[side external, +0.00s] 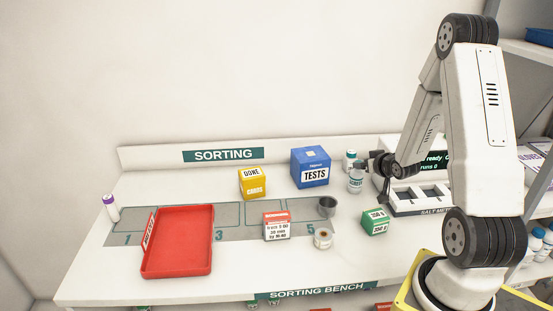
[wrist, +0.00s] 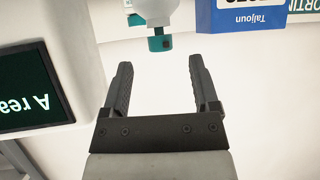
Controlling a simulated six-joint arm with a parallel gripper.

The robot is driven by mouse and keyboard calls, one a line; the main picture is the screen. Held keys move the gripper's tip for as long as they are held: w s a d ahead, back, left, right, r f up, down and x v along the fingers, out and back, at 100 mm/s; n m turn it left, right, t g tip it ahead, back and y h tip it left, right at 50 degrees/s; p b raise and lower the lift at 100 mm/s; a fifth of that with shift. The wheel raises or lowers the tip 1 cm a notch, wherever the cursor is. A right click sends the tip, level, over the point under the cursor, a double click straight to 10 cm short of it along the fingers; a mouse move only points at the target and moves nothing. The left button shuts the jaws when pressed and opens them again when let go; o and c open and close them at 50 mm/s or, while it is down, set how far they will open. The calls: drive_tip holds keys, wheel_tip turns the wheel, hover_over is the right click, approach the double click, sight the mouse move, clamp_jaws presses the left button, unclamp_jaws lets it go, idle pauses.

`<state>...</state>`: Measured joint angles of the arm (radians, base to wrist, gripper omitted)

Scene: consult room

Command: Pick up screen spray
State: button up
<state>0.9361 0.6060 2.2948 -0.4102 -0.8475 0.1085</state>
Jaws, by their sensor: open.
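A white bottle with a teal top (side external: 350,158), which looks like the screen spray, stands upright right of the blue TESTS box. In the wrist view, which is upside down, a white bottle with a teal head (wrist: 160,42) shows at the top edge, mostly cut off. My gripper (side external: 365,162) points left, close to this bottle. In the wrist view its two fingers (wrist: 160,66) are apart with nothing between them, and the teal head lies just beyond the tips. I cannot tell the exact gap.
A second pale bottle (side external: 355,181) stands just in front, below my gripper. The blue TESTS box (side external: 310,168) is close on the left. A dark screen (wrist: 34,88) is beside my gripper.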

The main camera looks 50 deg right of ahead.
sight(356, 179)
drive_tip(key=shift+w+d+f, duration=0.3)
drive_tip(key=shift+w+f, duration=0.05)
drive_tip(key=shift+w, duration=0.2)
drive_tip(key=shift+x, duration=2.6)
clamp_jaws()
